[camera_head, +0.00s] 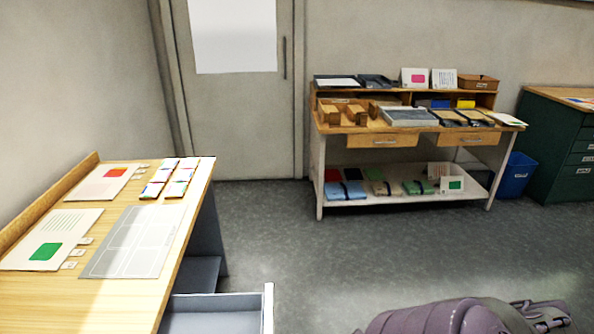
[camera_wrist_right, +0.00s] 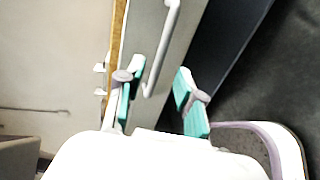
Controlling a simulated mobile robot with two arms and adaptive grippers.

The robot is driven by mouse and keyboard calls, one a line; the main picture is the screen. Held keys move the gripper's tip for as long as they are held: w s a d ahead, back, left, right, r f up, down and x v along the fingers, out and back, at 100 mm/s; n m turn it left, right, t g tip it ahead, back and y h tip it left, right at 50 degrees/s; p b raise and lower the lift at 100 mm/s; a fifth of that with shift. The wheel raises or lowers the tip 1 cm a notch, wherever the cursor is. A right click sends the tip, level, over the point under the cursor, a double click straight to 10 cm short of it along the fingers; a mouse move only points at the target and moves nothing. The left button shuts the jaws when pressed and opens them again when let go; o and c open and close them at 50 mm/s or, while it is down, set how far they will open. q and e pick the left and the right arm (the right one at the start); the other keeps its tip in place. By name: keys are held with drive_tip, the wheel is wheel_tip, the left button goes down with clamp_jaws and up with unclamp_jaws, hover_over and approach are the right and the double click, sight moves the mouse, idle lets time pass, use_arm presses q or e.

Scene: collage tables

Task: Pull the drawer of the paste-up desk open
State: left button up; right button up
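The paste-up desk (camera_head: 120,285) stands at the left in the head view, with a pale wooden top. Its drawer (camera_head: 215,312) sticks out at the bottom of the picture, open, with a grey inside and a light front edge. In the right wrist view a light bar handle (camera_wrist_right: 165,48) runs along a grey front (camera_wrist_right: 185,38). My right gripper (camera_wrist_right: 158,82) is open, its teal-padded fingers apart. The handle's lower end appears between and just beyond the fingertips; I cannot tell whether they touch. My left gripper is not in view.
Papers, small cards and a grey layout sheet (camera_head: 130,242) lie on the desk. A workbench (camera_head: 400,127) with trays and blocks stands at the back wall, beside a blue bin (camera_head: 516,176) and a green cabinet (camera_head: 560,155). The grey floor (camera_head: 330,240) between is clear.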

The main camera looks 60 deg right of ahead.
drive_tip(key=v, duration=0.5)
drive_tip(key=shift+s+d, duration=0.15)
drive_tip(key=shift+s, duration=0.05)
